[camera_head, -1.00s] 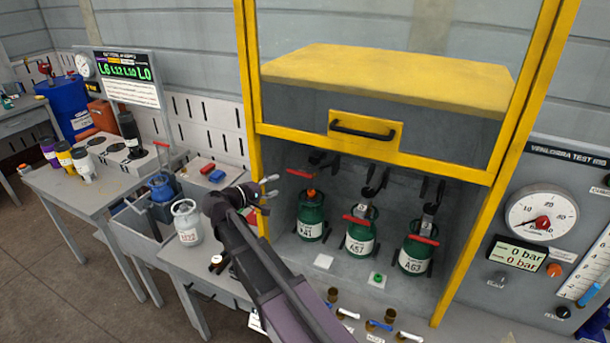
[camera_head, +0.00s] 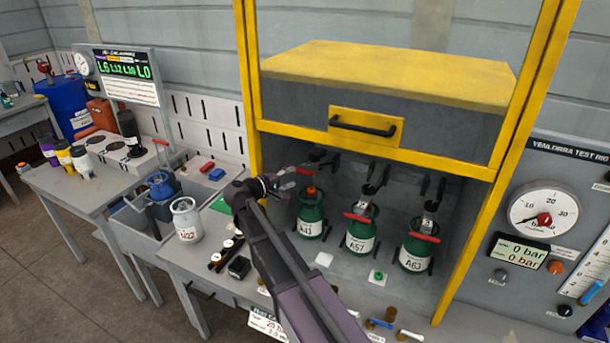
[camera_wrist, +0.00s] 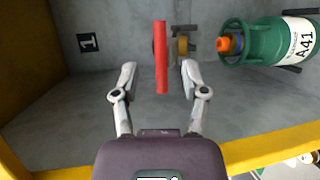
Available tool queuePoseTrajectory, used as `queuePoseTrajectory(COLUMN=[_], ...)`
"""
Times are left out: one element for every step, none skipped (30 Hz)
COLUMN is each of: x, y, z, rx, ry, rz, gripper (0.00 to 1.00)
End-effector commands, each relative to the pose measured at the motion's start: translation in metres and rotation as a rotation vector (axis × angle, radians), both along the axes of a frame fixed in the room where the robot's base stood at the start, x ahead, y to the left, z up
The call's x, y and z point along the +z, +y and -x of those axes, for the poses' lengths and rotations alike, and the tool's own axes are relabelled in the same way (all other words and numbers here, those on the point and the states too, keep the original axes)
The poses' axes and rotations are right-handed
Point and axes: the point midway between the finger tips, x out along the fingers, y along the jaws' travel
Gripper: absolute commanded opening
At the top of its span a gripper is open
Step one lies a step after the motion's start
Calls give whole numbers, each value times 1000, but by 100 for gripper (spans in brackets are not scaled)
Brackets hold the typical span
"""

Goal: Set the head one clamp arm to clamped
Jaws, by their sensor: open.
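The head one clamp arm shows in the wrist view as a red bar (camera_wrist: 160,57) beside a plate marked 1. It appears raised above the green cylinder A41 (camera_wrist: 270,45), whose orange-topped valve points toward it. In the head view the red bar (camera_head: 306,171) is partly hidden by my gripper (camera_head: 297,173). In the wrist view my gripper (camera_wrist: 159,68) is open, and the bar's near end lies between its fingertips in the picture. I cannot tell whether they touch. Cylinder A41 (camera_head: 311,215) stands upright under head one.

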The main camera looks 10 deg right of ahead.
Motion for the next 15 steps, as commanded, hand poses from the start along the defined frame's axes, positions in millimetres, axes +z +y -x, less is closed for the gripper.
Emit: queuePoseTrajectory(x=[-3, -4, -5, -5, -6, -7, -8, -8, -9, -10, -10, -11, -11, -11, -12], y=[-8, -12, -16, -20, -24, -29, -32, -36, -40, -43, -46, -49, -51, -53, -55], z=[-5, -7, -10, -13, -15, -18, -20, -22, -25, -27, -28, -31, -32, -33, -34], rx=[-2, -2, -2, -2, -2, -1, -1, -2, -1, -1, -1, -1, 0, 0, 0], ry=[-1, -1, -1, -1, -1, -1, -1, -1, -1, -1, 0, 0, 0, 0, 0], rz=[0, 0, 0, 0, 0, 0, 0, 0, 0, 0, 0, 0, 0, 0, 0], gripper=[57, 57, 57, 57, 57, 57, 57, 57, 57, 57, 57, 57, 57, 57, 57])
